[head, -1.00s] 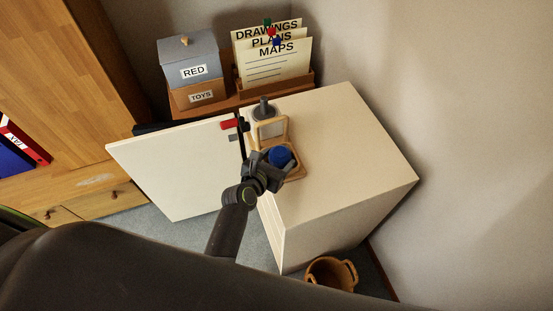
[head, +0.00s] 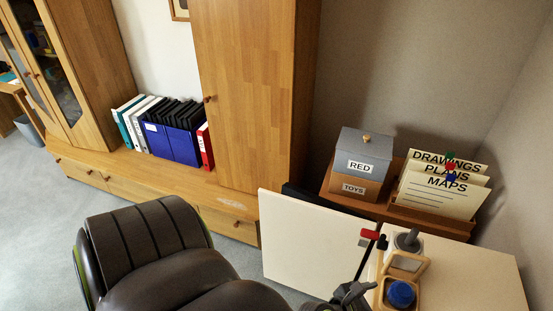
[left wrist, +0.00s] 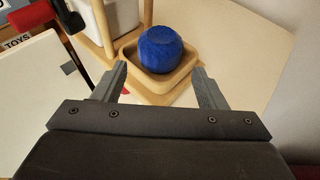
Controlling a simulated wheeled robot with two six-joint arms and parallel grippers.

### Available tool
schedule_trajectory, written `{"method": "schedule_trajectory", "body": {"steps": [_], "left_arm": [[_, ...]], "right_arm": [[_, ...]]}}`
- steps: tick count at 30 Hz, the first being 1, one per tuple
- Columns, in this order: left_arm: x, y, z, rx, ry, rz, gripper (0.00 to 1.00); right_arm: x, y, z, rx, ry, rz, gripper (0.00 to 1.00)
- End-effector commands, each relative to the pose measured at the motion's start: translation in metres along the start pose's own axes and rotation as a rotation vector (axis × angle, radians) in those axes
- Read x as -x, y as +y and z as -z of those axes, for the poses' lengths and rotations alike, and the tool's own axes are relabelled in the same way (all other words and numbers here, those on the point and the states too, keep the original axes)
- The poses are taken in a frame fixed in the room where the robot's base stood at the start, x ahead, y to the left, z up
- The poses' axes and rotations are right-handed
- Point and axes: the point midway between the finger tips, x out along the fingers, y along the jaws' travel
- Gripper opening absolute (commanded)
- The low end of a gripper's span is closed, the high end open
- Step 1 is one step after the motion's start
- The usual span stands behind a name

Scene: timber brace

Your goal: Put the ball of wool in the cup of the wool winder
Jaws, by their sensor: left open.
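The blue ball of wool (head: 401,294) sits in a square wooden tray-like cup of the wool winder, and it shows clearly in the left wrist view (left wrist: 160,49). The wool winder (head: 408,262) has a light wooden frame, a grey knob and a pale part behind the ball. It stands on the white cabinet. My left gripper (left wrist: 160,88) is open and empty. Its two fingers are apart on the near side of the wooden cup (left wrist: 128,52), not touching the ball. In the head view the left gripper is at the bottom edge, partly cut off. My right gripper is not in view.
A red-ended dark bar (head: 370,235) rises beside the winder. A dark leather seat (head: 150,255) fills the foreground.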

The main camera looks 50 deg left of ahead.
Motion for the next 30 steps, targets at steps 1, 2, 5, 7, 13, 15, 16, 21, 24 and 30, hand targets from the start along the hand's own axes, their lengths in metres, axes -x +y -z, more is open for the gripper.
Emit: {"method": "schedule_trajectory", "body": {"steps": [1, 2, 5, 7, 13, 15, 16, 21, 24, 30], "left_arm": [[0.0, 0.001, -0.001, -0.016, -0.001, -0.003, 0.66], [0.001, 0.003, -0.001, -0.037, -0.002, -0.006, 0.66], [0.004, 0.013, -0.005, -0.187, -0.005, -0.031, 0.66], [0.007, 0.025, -0.011, -0.369, -0.005, -0.061, 0.66], [0.02, 0.063, -0.027, -1.015, 0.034, -0.16, 0.66], [0.023, 0.073, -0.026, -1.225, 0.068, -0.18, 0.66], [0.024, 0.076, -0.022, -1.311, 0.086, -0.182, 0.66], [0.02, 0.09, 0.048, -1.766, 0.258, -0.063, 0.66], [0.023, 0.09, 0.117, -1.928, 0.359, 0.098, 0.66], [0.061, 0.083, 0.26, -2.193, 0.495, 0.51, 0.66]], "right_arm": [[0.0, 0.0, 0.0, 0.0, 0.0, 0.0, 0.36], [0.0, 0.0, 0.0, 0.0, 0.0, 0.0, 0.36], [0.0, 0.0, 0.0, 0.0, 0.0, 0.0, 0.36], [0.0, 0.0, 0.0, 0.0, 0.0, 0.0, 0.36], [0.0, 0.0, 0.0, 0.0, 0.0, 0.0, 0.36], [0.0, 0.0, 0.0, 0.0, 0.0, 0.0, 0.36], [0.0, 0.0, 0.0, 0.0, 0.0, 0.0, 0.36], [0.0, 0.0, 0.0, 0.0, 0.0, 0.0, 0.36], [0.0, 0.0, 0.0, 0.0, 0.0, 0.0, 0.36], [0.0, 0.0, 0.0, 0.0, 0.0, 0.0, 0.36]]}}
